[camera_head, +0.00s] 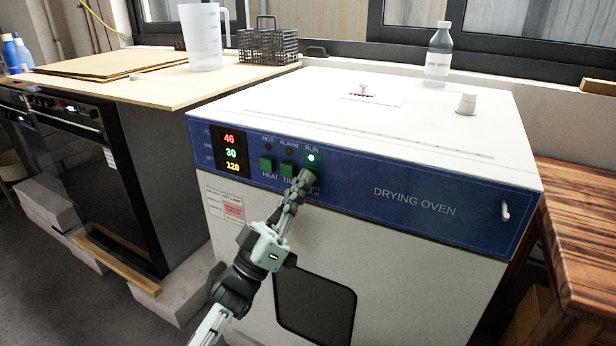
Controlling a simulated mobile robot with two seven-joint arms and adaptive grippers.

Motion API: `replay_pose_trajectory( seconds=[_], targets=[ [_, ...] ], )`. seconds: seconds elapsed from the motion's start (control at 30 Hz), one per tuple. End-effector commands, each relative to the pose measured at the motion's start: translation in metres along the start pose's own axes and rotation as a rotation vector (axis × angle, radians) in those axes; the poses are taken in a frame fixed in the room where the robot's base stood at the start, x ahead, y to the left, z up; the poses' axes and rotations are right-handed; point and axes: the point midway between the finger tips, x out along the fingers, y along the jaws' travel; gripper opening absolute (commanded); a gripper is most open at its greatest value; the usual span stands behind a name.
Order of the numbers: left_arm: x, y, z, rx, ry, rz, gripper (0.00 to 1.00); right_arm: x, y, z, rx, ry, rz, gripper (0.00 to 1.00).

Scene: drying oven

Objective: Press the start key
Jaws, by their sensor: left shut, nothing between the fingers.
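The drying oven (435,240) is a white box with a blue control panel (360,190) along its top front. A display (230,152) at the panel's left shows 46, 30 and 120. Two green keys, marked HEAT (267,165) and TIM (288,169), sit to its right. The RUN lamp (311,157) glows green; the HOT and ALARM lamps above the keys look dark. My left gripper (302,182) is shut and empty, its fingertips at the panel below the RUN lamp. It hides the spot behind it and part of the lettering, so I cannot see a key there or tell contact.
A clear bottle (438,55) and a white knob (466,103) stand on the oven top. At left, a wooden board (140,88) carries a plastic jug (203,40) and a black wire basket (267,45). A wooden table (580,215) stands at right.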

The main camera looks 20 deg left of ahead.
Motion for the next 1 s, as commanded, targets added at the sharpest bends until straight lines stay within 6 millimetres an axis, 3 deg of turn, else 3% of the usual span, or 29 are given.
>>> replay_pose_trajectory(
  seconds=[1.0],
  targets=[
    [-0.019, 0.014, -0.014, 0.000, -0.001, -0.001, 0.00, -0.010, 0.002, -0.001, -0.003, -0.004, 0.000, 0.00]
  ],
)
